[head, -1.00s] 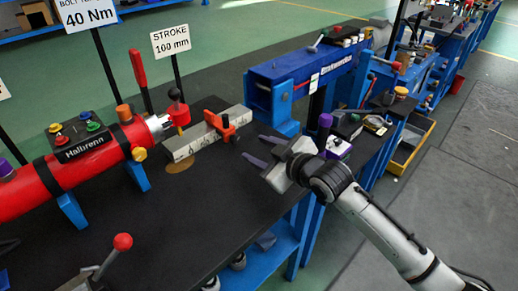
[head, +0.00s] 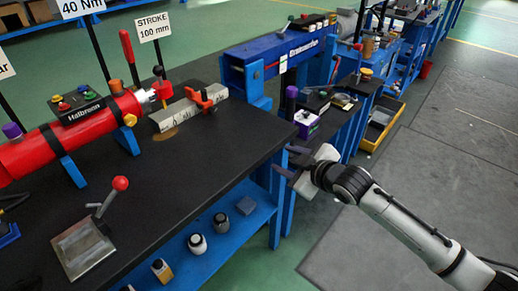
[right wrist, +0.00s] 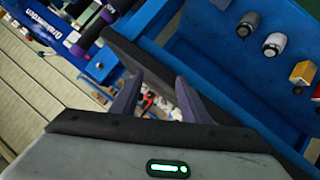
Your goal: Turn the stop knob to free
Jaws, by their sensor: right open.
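No knob in view is legibly marked as the stop knob. An orange-red clamp-like piece (head: 200,98) sits on the pale scale bar (head: 178,114) in front of the red Halbrenn cylinder (head: 85,133). My right gripper (head: 284,161) is open and empty, off the bench's right edge and well apart from these. Its two fingers also show in the right wrist view (right wrist: 157,100) with nothing between them. My left gripper is not seen.
The black bench top (head: 150,190) has a lever with a red ball (head: 120,184) at the front. Bottles (head: 197,244) stand on the blue lower shelf.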

